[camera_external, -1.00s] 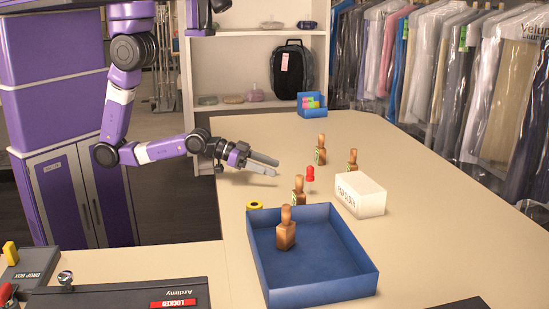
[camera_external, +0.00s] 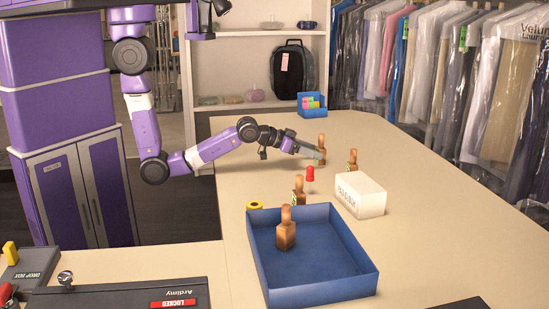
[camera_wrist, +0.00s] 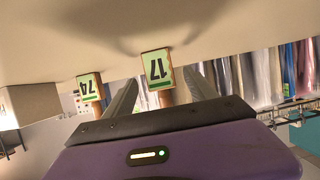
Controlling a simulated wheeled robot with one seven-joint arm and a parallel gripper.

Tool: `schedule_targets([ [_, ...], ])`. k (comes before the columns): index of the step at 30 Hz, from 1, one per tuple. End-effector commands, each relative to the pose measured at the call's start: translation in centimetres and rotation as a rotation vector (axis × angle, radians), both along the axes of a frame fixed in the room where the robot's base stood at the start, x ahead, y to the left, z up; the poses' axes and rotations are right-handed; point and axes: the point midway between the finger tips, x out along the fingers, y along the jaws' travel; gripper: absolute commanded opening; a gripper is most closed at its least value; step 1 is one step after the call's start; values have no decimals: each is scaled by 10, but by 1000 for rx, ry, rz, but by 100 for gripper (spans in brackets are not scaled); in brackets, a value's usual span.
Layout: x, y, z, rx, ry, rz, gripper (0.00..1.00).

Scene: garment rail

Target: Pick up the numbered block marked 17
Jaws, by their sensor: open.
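The block marked 17 (camera_wrist: 157,66) shows in the wrist view, with a green label and a wooden neck. The neck lies between the two fingers of my gripper (camera_wrist: 162,78), which are apart on either side of it. In the external view, my open gripper (camera_external: 309,151) reaches right to a bottle-shaped wooden block (camera_external: 321,143) at the back of the table. Its fingertips overlap that block in the picture; I cannot tell whether they touch it.
A block marked 74 (camera_wrist: 89,87) is close by in the wrist view. Similar blocks stand at the right (camera_external: 352,160), at the middle (camera_external: 298,190) and in the blue tray (camera_external: 349,262). A red peg-like object (camera_external: 310,174) and a white box (camera_external: 361,194) stand nearby.

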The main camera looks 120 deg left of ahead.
Motion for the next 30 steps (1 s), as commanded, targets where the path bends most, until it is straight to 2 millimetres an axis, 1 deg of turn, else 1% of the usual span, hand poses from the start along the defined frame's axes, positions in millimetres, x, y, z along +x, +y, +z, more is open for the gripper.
schedule_targets([
  [3, 11, 14, -3, -1, 1, 2, 65],
  [7, 20, 23, -10, -1, -1, 0, 65],
  [10, 24, 26, -13, -1, 1, 0, 65],
  [17, 24, 26, -14, 0, 0, -1, 65],
  [21, 24, 26, -14, 0, 0, -1, 38],
  [27, 24, 26, -14, 0, 0, -1, 0],
  [30, 24, 26, -14, 0, 0, -1, 0],
])
